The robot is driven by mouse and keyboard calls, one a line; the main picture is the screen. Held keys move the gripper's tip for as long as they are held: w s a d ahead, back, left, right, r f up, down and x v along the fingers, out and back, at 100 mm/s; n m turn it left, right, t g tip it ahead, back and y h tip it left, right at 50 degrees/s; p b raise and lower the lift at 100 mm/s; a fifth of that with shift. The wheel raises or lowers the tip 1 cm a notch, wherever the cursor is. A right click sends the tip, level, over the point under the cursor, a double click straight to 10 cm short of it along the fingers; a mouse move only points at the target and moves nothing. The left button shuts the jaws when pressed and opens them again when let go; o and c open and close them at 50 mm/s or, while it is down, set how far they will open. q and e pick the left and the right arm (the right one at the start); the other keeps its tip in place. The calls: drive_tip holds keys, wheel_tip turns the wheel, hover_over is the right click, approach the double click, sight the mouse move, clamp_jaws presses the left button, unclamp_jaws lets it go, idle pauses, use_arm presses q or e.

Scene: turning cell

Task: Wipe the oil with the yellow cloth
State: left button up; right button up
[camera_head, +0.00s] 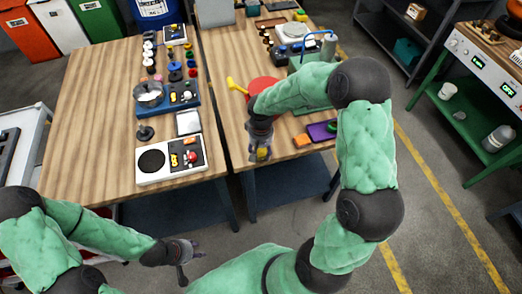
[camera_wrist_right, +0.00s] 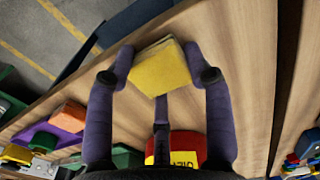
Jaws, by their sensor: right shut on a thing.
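My right gripper (camera_head: 261,146) is over the near edge of the right wooden table. In the right wrist view its fingers (camera_wrist_right: 163,78) are shut on the yellow cloth (camera_wrist_right: 161,67), a folded yellow block. In the head view only a small part of the cloth (camera_head: 263,154) shows below the fingers. I cannot make out any oil on the table; the arm and gripper hide part of the top. My left gripper (camera_head: 187,258) is empty, with its fingers spread, low in front of the left table.
A red container (camera_head: 262,87) with a yellow part stands behind my right gripper; it also shows in the wrist view (camera_wrist_right: 185,148). An orange block (camera_head: 302,141) and a purple tray (camera_head: 322,131) lie right of the gripper. A gap separates the two tables.

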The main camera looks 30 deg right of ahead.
wheel_tip(320, 180, up, 3)
drive_tip(key=shift+f+p, duration=0.2)
drive_tip(key=shift+p, duration=0.1)
drive_tip(key=shift+w+d+r+p, duration=0.1)
drive_tip(key=shift+w+r+p, duration=0.15)
drive_tip(key=shift+r+p, duration=0.3)
drive_tip(key=shift+s+r+p, duration=0.1)
drive_tip(key=shift+r+p, duration=1.4)
drive_tip(key=shift+r, duration=0.7)
